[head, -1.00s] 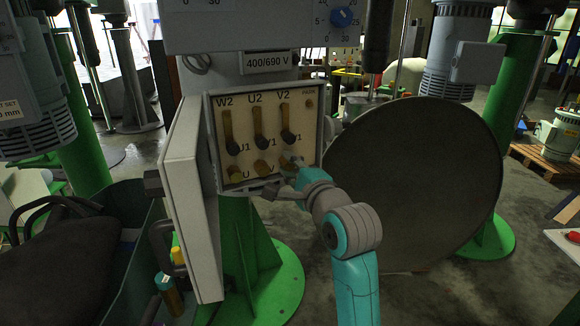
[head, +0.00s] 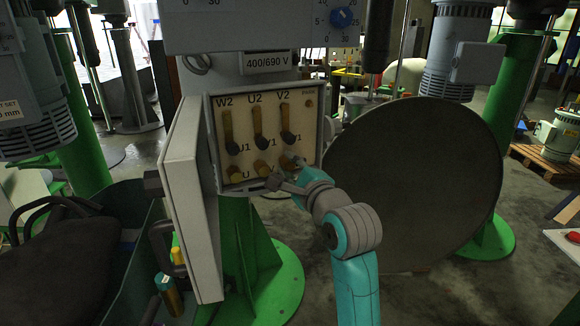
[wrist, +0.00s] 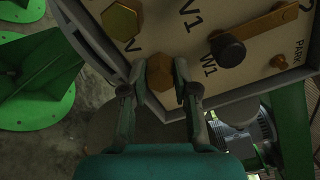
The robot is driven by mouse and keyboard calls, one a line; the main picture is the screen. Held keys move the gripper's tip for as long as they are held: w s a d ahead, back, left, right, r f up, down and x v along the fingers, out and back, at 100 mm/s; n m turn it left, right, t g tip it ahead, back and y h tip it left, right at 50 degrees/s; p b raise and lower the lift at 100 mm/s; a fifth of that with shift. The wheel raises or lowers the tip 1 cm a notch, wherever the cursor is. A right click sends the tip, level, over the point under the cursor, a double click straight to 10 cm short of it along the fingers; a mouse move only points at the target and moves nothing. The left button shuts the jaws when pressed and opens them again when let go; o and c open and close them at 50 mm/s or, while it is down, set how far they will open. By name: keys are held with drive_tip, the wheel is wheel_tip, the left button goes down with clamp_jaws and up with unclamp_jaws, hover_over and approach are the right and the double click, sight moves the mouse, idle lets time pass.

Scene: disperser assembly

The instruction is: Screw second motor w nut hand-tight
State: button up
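The motor's open terminal box (head: 312,190) shows a tan board with an upper row of black-capped posts and a lower row of brass nuts. The lower right nut, the W nut (wrist: 160,73), is a brass hexagon near the board's bottom edge in the wrist view. My gripper (wrist: 159,82) has one finger on each side of this nut, with narrow gaps visible, so it looks open. In the head view my gripper (head: 284,175) is at the box's lower right, partly covering the W nut. The V nut (wrist: 120,22) sits beside it, and the U nut (head: 235,174) is farther left.
The box's open grey door (head: 190,215) hangs on the left. A large round disc (head: 420,180) stands close to the right of my arm. A bin with a black bag (head: 60,250) is at lower left. A green stand (head: 245,260) is below the box.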

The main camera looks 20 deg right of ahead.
drive_tip(key=shift+o, duration=1.4)
